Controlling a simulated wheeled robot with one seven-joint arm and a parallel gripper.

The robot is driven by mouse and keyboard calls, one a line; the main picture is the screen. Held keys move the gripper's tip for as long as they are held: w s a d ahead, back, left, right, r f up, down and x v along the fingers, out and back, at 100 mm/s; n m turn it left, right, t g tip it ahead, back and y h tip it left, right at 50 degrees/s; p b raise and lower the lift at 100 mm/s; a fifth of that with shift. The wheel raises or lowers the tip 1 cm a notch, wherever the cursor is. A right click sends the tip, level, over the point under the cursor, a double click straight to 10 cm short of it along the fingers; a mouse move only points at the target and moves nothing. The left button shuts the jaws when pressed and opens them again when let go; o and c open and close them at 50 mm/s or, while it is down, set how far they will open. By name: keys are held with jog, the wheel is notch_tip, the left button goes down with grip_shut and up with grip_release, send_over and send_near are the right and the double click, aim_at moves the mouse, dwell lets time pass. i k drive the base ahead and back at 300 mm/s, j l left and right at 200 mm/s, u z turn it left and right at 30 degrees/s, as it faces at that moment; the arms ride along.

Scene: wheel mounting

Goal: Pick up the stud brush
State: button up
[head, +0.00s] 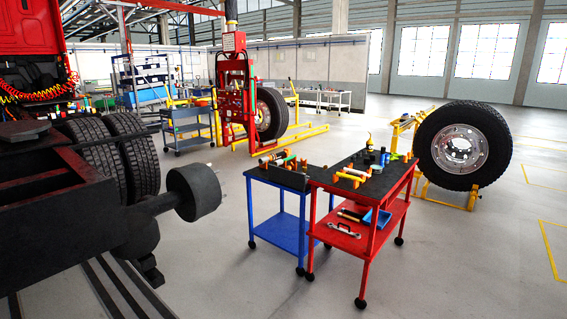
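I cannot single out the stud brush for certain, because the tools on the carts are small at this distance. A blue cart (280,219) carries a cylindrical tool (274,157) with a green part, and small orange pieces around it. A red cart (374,233) stands against its right side. Its dark top holds orange and yellow pieces (351,174), a dark bottle (369,141) and other small items. Its lower shelf holds a wrench (344,230), a tool with an orange handle and a blue tray (376,218). My gripper is not in view.
A truck chassis with double tyres (110,158) and a protruding dark hub (194,191) fills the left. A large wheel (463,146) stands on a yellow stand at right. A red lifting machine (236,95) stands behind. The floor before and right of the carts is clear.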

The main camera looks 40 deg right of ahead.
aim_at(286, 160)
jog(key=z, duration=0.3)
jog(key=i, duration=2.2)
jog(key=i+j, duration=0.1)
jog(key=i, duration=1.05)
jog(key=i+z, duration=0.1)
jog(key=i, duration=1)
jog(key=i+j, duration=0.15)
jog(key=i, duration=0.95)
jog(key=i+z, duration=0.15)
jog(key=i, duration=0.15)
jog(key=k+l+z, duration=0.1)
jog(key=z, duration=0.4)
jog(key=l+z, duration=0.2)
jog(key=z, duration=0.3)
jog(key=k+l+z, duration=0.1)
jog(key=z, duration=0.4)
jog(key=i+j, duration=0.1)
